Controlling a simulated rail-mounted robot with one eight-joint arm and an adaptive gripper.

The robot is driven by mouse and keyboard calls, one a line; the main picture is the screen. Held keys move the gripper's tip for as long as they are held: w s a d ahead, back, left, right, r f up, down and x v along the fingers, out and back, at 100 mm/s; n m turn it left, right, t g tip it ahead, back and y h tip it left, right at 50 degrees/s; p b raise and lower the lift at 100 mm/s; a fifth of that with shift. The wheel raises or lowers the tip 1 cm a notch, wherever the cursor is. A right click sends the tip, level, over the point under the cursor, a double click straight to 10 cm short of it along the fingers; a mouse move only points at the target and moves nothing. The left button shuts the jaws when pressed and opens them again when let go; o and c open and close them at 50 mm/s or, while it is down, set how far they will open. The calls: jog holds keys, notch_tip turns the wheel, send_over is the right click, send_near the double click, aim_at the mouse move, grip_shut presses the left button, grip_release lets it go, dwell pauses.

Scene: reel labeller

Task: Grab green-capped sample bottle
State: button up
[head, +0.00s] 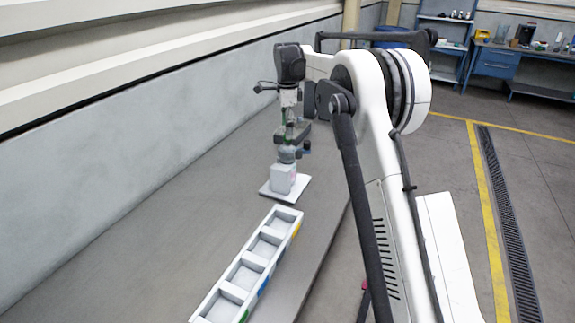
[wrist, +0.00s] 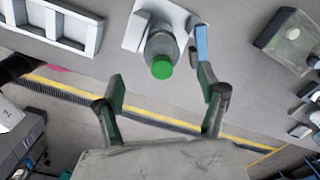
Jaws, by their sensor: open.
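The sample bottle (wrist: 160,48), a clear grey body with a green cap, shows in the wrist view with its cap towards the camera. In the head view its grey body (head: 288,154) appears on a white block (head: 284,178) on a white plate; the cap is hard to make out there. My gripper (wrist: 160,84) is open, with one finger to each side of the cap in the wrist view. I see no contact with the bottle. In the head view my gripper (head: 291,134) is just above the bottle, partly hidden among the arm parts.
A white compartment tray (head: 245,268) lies nearer on the grey table (head: 140,260); its compartments look empty. The wall (head: 130,130) runs along the table's left side. A grey box-like device (wrist: 290,42) stands at the right in the wrist view. Blue workbenches (head: 495,62) are far off.

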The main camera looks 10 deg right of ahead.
aim_at(287, 150)
jog(key=shift+w+f+p, duration=0.1)
jog(key=shift+f+p, duration=0.5)
jog(key=shift+f, duration=4.1)
grip_shut()
